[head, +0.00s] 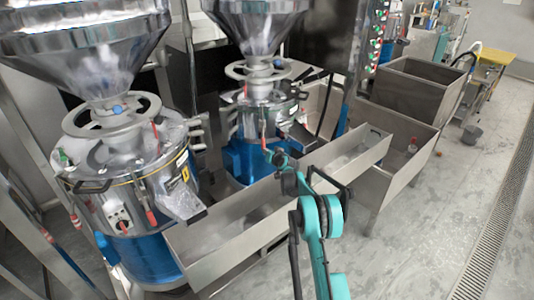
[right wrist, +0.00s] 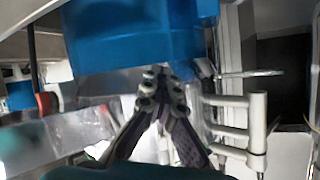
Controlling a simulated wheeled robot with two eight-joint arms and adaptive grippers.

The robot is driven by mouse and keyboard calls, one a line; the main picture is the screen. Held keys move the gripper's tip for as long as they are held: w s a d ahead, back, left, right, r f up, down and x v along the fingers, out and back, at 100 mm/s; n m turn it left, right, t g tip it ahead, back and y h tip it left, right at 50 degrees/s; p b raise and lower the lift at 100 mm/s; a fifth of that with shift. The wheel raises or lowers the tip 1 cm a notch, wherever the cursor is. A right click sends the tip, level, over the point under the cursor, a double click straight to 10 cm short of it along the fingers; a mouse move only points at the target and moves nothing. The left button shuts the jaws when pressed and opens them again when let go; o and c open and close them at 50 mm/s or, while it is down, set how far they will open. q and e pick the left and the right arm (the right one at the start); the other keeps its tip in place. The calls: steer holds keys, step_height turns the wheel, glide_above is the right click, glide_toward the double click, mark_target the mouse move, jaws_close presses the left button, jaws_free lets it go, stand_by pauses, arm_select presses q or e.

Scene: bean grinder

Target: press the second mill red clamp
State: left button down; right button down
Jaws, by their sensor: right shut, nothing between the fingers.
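Two steel mills with blue bases stand on the left in the head view, a nearer mill (head: 125,185) and a farther, second mill (head: 258,118). The second mill has a red clamp (head: 263,136) hanging on its front side. My right gripper (head: 279,158), on a teal arm, is in front of the second mill's blue base, slightly below and right of that clamp. In the right wrist view its fingers (right wrist: 160,80) are shut and empty, close to a blue surface (right wrist: 135,35); whether they touch cannot be told. A red part (right wrist: 47,102) shows at the left there. My left gripper is not in view.
A long steel trough (head: 240,225) runs in front of the mills, below my right gripper. Steel bins (head: 415,95) stand at the back right. A white pipe frame (right wrist: 257,125) is at the right in the wrist view. The floor (head: 440,210) at the right is clear.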

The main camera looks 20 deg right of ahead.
steer(key=shift+d+r, duration=0.15)
steer(key=v, duration=1.1)
steer(key=shift+s, duration=0.45)
steer(key=s+a+r+n+g, duration=0.1)
steer(key=s+a+r, duration=0.35)
steer(key=s, duration=0.25)
steer(key=s+a+r+n+g+y, duration=0.1)
steer(key=s+a+r, duration=0.3)
steer(key=s+a, duration=0.25)
steer(key=s+a+r+n+g, duration=0.1)
steer(key=s+a+r, duration=0.35)
steer(key=s, duration=0.35)
steer(key=s+a+f+g, duration=0.1)
steer(key=s+a+f, duration=0.1)
steer(key=s, duration=1.1)
steer(key=s+a+f+n+g+h, duration=0.1)
steer(key=s+f, duration=0.3)
steer(key=s, duration=0.9)
steer(key=shift+a+g, duration=0.8)
